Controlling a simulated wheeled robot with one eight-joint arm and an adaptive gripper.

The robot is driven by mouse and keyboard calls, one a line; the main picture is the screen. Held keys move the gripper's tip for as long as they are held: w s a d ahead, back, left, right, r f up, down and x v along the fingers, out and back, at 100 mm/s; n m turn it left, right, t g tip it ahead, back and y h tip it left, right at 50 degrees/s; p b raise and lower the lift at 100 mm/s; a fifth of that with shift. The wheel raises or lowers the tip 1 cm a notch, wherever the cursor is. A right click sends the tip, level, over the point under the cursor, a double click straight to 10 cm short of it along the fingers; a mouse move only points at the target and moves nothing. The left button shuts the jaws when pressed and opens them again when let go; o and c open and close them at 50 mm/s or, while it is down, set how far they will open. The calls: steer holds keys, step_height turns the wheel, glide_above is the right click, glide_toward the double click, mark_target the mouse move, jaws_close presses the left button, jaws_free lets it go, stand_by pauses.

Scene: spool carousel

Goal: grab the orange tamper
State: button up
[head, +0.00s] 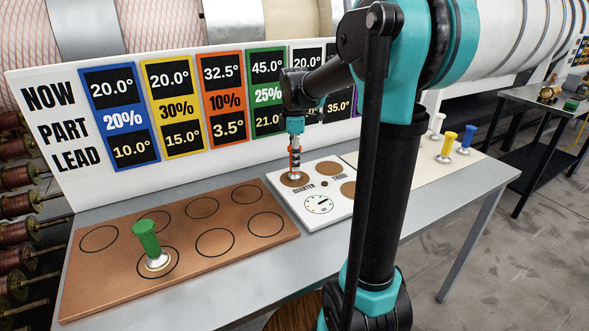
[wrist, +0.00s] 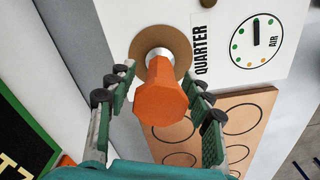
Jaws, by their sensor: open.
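The orange tamper (wrist: 162,92) stands on the brown round pad (wrist: 178,45) beside the word QUARTER on the white board. In the wrist view its faceted orange handle lies between the fingers of my gripper (wrist: 160,102), with the metal base beyond it. The fingers are open, one on each side; I cannot tell whether either touches the handle. In the head view my gripper (head: 295,153) points down at the same pad, and only a little of the tamper shows between the fingers.
A green tamper (head: 146,238) stands on the copper-brown board (head: 110,283) with several outlined circles. White, yellow and blue tampers (head: 449,143) stand on the cream board at the right. A numbered sign (head: 50,168) rises behind the table. My arm hides part of the white board.

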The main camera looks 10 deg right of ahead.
steer(key=shift+f, duration=0.4)
steer(key=c, duration=1.2)
steer(key=shift+o, duration=0.2)
steer(key=shift+r, duration=0.1)
